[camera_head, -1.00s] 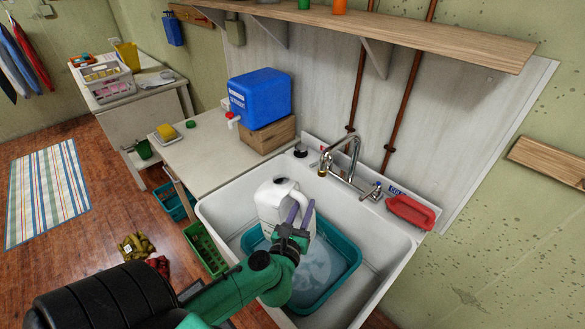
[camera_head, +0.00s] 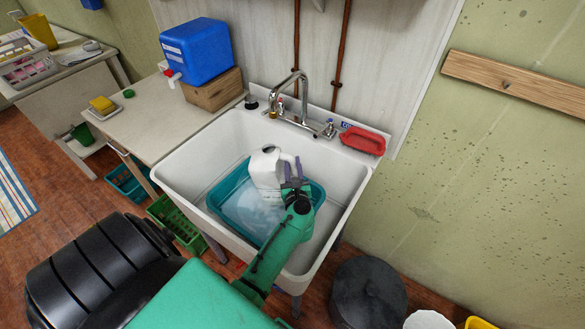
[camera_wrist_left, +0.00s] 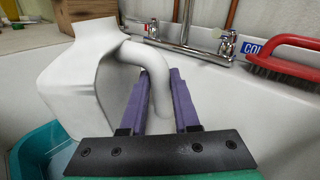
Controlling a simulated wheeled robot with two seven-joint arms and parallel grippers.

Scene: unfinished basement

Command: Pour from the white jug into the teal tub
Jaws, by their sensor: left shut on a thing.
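The white jug (camera_head: 265,170) is over the teal tub (camera_head: 227,187) inside the white sink. My left gripper (camera_head: 293,172) is shut on the jug's handle, at the right side of the jug. In the left wrist view the purple fingers (camera_wrist_left: 162,105) lie on both sides of the white handle, and the jug body (camera_wrist_left: 85,75) stands to the left, looking slightly tilted. The tub (camera_wrist_left: 35,145) shows at the lower left there. Pale, cloudy liquid (camera_head: 245,208) shows in the tub. I cannot see a stream from the jug. My right gripper is not in view.
The white sink (camera_head: 190,168) has a faucet (camera_head: 296,90) at its back and a red brush (camera_head: 363,140) on its back right corner. A blue container (camera_head: 197,50) stands on a wooden block (camera_head: 213,92) on the left counter. A dark bin (camera_head: 368,292) stands on the floor at right.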

